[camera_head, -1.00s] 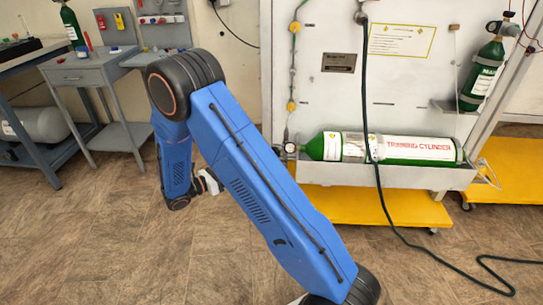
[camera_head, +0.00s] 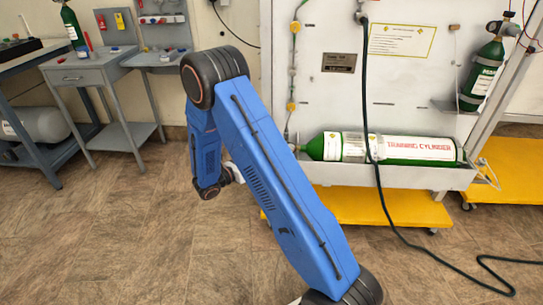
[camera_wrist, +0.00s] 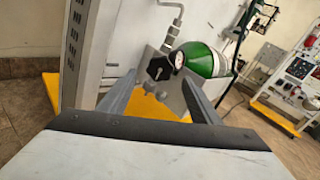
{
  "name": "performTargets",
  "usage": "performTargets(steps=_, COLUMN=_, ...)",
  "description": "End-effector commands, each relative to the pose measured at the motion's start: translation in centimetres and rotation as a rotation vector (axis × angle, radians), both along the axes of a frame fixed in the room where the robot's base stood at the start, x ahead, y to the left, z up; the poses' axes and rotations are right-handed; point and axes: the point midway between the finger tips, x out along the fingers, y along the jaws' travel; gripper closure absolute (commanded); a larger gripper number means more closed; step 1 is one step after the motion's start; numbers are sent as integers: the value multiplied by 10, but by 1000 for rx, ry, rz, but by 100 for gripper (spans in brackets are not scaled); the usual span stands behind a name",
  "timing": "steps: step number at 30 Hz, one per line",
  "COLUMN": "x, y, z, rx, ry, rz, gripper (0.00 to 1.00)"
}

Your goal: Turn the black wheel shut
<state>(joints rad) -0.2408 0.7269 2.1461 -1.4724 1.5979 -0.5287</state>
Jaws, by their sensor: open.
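The black wheel (camera_wrist: 160,67) shows in the wrist view, ahead of my gripper and between the lines of its fingers. A small round gauge (camera_wrist: 179,60) is just right of it, and the green cylinder (camera_wrist: 202,59) lies behind. My gripper (camera_wrist: 160,80) is open, with a grey finger on each side and nothing held. I cannot tell the exact gap between fingertips and wheel. In the head view the green and white training cylinder (camera_head: 395,149) lies in a tray at the panel's foot.
A white panel (camera_head: 410,85) stands on a yellow wheeled base (camera_head: 385,208). A black hose (camera_head: 372,130) hangs down past the cylinder to the floor. A grey side table (camera_head: 85,75) stands at left. The brown floor (camera_head: 120,235) at front left is clear.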

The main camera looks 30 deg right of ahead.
Motion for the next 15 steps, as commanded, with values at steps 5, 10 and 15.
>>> performTargets(steps=5, x=3, y=-29, z=0, rx=-1, ry=0, rz=-2, gripper=42)
performTargets(steps=10, x=6, y=-45, z=0, rx=-1, ry=0, rz=-1, gripper=42)
performTargets(steps=15, x=7, y=-52, z=0, rx=0, ry=0, rz=-1, gripper=42)
